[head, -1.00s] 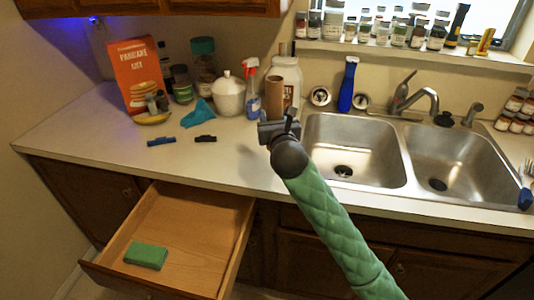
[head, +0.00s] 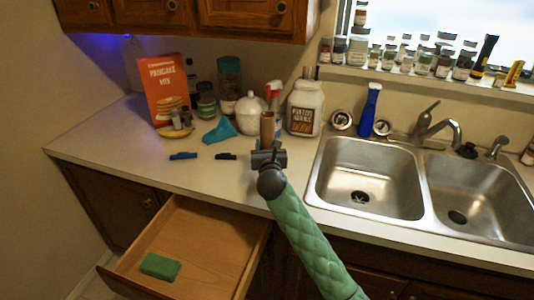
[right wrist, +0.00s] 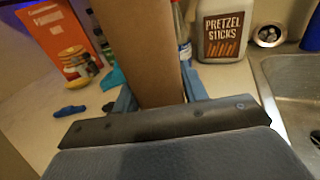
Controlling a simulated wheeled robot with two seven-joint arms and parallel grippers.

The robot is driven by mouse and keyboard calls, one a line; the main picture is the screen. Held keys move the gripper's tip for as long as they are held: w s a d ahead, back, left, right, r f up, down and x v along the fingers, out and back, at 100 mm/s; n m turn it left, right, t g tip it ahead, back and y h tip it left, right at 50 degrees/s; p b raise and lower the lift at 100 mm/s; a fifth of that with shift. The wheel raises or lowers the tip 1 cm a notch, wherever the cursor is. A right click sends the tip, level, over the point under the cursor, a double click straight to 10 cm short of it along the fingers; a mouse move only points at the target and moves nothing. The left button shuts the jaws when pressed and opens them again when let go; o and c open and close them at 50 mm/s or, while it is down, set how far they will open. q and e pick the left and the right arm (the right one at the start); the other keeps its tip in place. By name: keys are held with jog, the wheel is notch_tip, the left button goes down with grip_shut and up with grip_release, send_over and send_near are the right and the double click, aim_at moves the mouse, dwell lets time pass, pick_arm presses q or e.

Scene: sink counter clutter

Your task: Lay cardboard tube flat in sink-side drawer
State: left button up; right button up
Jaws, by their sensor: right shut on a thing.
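The brown cardboard tube (head: 267,128) stands roughly upright in my right gripper (head: 268,146), over the counter left of the sink. In the right wrist view the tube (right wrist: 143,50) rises between the two blue fingers, which are shut on it. The tube's lower end is hidden by the gripper. The wooden drawer (head: 215,245) is pulled open below the counter, to the left of and below the gripper. A green sponge (head: 160,266) lies in its front left part. My left gripper is not in view.
A pancake mix box (head: 167,92), a teal cloth (head: 219,131), a white jar (head: 250,113) and a pretzel jar (head: 305,108) stand along the back. Two small dark clips (head: 183,156) lie on the counter. The drawer's right and back floor is bare.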

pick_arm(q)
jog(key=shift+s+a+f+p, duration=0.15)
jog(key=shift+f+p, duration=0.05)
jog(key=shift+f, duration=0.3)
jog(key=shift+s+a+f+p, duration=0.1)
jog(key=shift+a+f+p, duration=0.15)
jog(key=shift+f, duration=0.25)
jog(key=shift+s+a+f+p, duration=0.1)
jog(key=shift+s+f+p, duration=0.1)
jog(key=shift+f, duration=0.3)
pick_arm(e)
jog(key=shift+f, duration=2)
jog(key=shift+f, duration=0.15)
jog(key=o, duration=1)
jog(key=shift+c, duration=0.2)
pick_arm(q)
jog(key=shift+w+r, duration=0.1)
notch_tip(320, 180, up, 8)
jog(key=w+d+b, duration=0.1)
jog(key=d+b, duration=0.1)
jog(key=b, duration=0.1)
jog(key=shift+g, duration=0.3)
pick_arm(e)
jog(key=s+d, duration=0.1)
jog(key=s, duration=1.1)
jog(key=shift+r, duration=0.2)
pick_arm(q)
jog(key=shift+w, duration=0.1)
